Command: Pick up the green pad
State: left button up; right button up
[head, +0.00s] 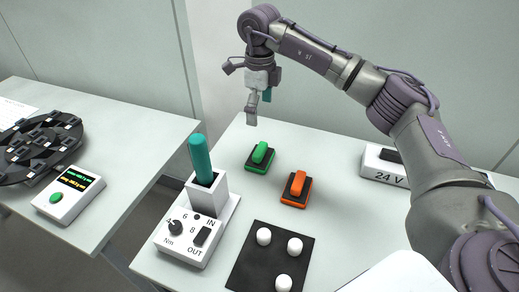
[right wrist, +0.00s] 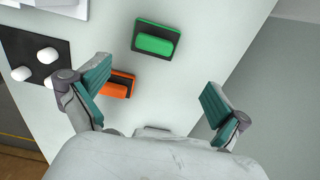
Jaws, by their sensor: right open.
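The green pad (head: 260,158) is a small block with a raised green handle on a dark base. It lies on the table near the middle of the head view, and it also shows at the top of the right wrist view (right wrist: 156,40). My right gripper (head: 253,113) is above the table, up and behind the pad in the head view. In the right wrist view its teal-lined fingers (right wrist: 152,95) are wide apart with nothing between them. The green pad lies beyond the fingertips, apart from them. My left gripper is not in view.
An orange pad (head: 297,188) lies just right of the green one. A white torque unit with a teal-handled tool (head: 201,158) stands to the left. A black mat (head: 243,264) with white pegs is in front. A 24 V box (head: 380,180) is at the right.

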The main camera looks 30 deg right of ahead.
send_over(260, 148)
notch_tip(260, 148, down, 5)
jog(key=shift+r+p, duration=0.1)
jog(key=shift+p, duration=0.25)
notch_tip(260, 148, down, 2)
jog(key=shift+w+d+f, duration=0.1)
jog(key=shift+w+f, duration=0.05)
jog(key=shift+f, duration=0.3)
jog(key=f, duration=0.1)
jog(key=f+p, duration=0.1)
jog(key=f, duration=0.2)
jog(key=shift+s+p, duration=0.25)
jog(key=shift+p, duration=0.15)
jog(key=shift+f, duration=0.6)
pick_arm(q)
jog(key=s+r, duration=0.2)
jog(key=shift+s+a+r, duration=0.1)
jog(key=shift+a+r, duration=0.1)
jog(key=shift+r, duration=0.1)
pick_arm(e)
jog(key=c, duration=1.2)
